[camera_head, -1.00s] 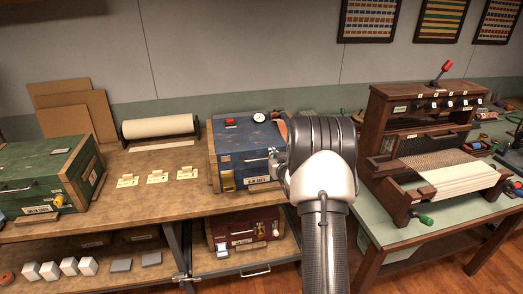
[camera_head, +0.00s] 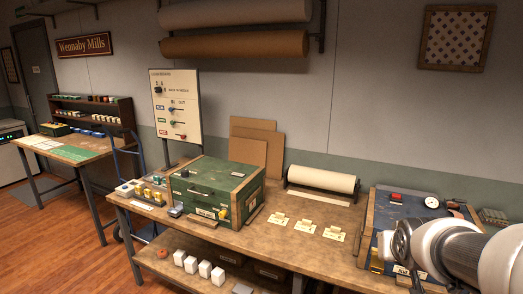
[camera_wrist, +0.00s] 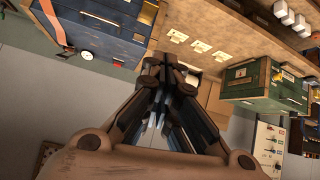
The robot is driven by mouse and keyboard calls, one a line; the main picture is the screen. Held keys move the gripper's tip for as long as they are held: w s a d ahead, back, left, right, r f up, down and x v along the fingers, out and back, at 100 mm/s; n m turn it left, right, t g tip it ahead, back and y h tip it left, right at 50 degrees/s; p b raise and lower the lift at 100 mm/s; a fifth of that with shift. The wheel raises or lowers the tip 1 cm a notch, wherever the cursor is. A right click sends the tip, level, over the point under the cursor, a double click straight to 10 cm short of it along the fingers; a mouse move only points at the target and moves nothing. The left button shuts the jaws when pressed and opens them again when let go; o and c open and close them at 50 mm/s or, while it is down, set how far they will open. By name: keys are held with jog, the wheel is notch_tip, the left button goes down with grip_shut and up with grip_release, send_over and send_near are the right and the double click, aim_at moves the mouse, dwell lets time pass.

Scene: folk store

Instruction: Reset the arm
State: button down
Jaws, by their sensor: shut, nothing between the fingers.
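My gripper (camera_wrist: 172,65) is shut and empty in the wrist view, with its dark fingers together in the middle of the picture. In the head view my gripper (camera_head: 402,245) is at the lower right, in front of the blue case (camera_head: 385,215), and my own arm hides part of that case. I cannot tell the gap between gripper and case. The blue case also shows at the upper left of the wrist view (camera_wrist: 100,20).
A green case (camera_head: 215,190), three cream cards (camera_head: 305,226) and a paper roll (camera_head: 322,180) sit on the workbench (camera_head: 255,235). White blocks (camera_head: 192,262) stand on the lower shelf. A switch board (camera_head: 176,105) rises behind. Open floor (camera_head: 60,240) lies at the left.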

jog(key=s+a+n+g+y, duration=0.1)
jog(key=s+a, duration=0.4)
jog(key=s, duration=0.3)
jog(key=s+a+f+n+g+y, duration=0.1)
jog(key=s+a, duration=0.4)
jog(key=s, duration=0.4)
jog(key=s+a+f+g+y, duration=0.1)
jog(key=s+a+g, duration=0.1)
jog(key=s+a, duration=0.3)
jog(key=s, duration=0.3)
jog(key=shift+s+a+n, duration=0.2)
jog(key=shift+a+n, duration=0.05)
jog(key=shift+n, duration=0.15)
